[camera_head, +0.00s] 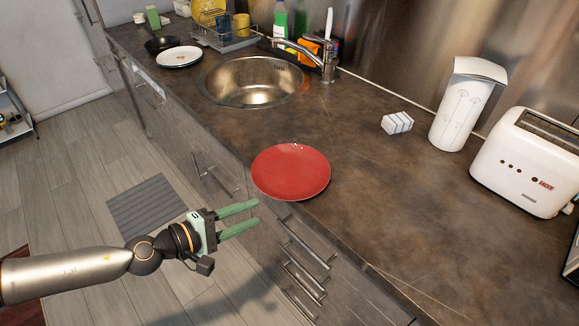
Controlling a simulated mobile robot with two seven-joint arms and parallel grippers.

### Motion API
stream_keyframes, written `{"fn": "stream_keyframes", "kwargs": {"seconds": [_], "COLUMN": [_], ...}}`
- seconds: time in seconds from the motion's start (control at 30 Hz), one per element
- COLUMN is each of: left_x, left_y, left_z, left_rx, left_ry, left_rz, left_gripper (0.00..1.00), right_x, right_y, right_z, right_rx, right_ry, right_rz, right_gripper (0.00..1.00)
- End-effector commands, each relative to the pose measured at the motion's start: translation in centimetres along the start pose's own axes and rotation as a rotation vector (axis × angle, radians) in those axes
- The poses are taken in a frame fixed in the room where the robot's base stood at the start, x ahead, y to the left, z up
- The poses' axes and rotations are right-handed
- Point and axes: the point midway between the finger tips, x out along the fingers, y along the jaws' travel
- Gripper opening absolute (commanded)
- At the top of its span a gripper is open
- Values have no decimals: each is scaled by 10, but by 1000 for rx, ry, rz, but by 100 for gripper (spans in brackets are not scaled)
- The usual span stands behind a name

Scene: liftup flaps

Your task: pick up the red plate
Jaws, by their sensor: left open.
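The red plate (291,172) lies flat on the dark countertop (365,200), close to its front edge. Its face is empty. My left gripper (257,213) comes in from the left, in front of the counter edge, with its two green fingers apart and nothing between them. In the picture the fingertips are just below and left of the plate, apart from it. My right gripper is not in the view.
A round sink (253,82) with a faucet (328,60) is beyond the plate. A white plate (179,57) lies farther left. Drawer handles (303,243) stick out below the counter edge.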

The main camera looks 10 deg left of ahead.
Motion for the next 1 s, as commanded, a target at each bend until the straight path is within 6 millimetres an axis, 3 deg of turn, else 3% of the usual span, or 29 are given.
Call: {"fn": "stream_keyframes", "kwargs": {"seconds": [0.2, 0.47, 0.8, 1.0], "left_x": [34, 50, 93, 99], "left_y": [3, 2, 5, 5], "left_z": [1, 1, 3, 3], "left_rx": [-1, 1, 0, 0], "left_ry": [-1, -1, -2, -1], "left_rz": [2, 1, 1, 0], "left_gripper": [43, 43, 43, 43], "right_x": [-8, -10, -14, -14], "right_y": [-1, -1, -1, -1], "right_z": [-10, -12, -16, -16], "right_rx": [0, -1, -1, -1], "right_ry": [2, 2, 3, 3], "right_rz": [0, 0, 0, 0], "right_gripper": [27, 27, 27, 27]}}
